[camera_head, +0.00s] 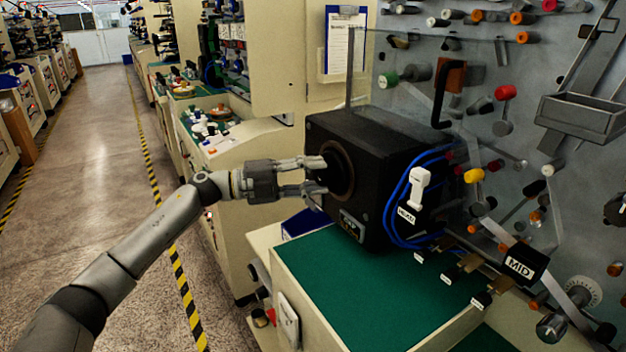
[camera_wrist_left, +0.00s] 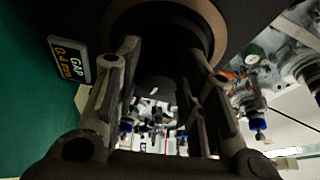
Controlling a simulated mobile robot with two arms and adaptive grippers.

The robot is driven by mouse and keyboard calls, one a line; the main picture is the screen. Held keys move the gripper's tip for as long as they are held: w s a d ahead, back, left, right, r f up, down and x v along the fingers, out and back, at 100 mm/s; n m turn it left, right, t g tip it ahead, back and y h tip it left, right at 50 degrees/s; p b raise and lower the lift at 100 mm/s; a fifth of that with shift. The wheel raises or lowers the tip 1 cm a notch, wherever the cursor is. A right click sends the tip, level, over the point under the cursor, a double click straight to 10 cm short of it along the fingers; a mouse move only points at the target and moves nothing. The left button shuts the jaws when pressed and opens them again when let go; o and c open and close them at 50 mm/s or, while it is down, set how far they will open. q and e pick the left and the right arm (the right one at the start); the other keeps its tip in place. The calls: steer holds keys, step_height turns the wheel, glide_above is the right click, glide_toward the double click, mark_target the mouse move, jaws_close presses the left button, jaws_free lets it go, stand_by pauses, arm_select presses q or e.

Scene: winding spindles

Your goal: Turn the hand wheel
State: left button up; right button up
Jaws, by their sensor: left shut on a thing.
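The hand wheel (camera_head: 345,168) is a dark round disc with a brownish rim on the left face of a black box (camera_head: 385,150). In the left wrist view its rim (camera_wrist_left: 212,22) arches across the top. My left gripper (camera_head: 318,175) reaches in from the left, with one finger above the other at the wheel's face. In the left wrist view its two fingers (camera_wrist_left: 163,50) stand on either side of the wheel's dark middle part, which they grip. The exact contact is hidden in shadow. My right gripper is not in view.
The box stands on a green-topped bench (camera_head: 320,280). Blue cables (camera_head: 400,200) and a white handle (camera_head: 419,188) are on its right. A label plate (camera_wrist_left: 68,60) sits beside the wheel. A panel of spindles (camera_head: 500,120) fills the right; the aisle (camera_head: 95,160) at left is clear.

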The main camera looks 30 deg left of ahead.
arm_select(q)
steer(key=shift+m, duration=0.8)
steer(key=shift+y, duration=0.3)
steer(key=o, duration=1)
steer(key=shift+o, duration=0.2)
steer(key=shift+r, duration=0.1)
steer(key=shift+a, duration=0.1)
steer(key=v, duration=1.2)
steer(key=shift+w, duration=0.1)
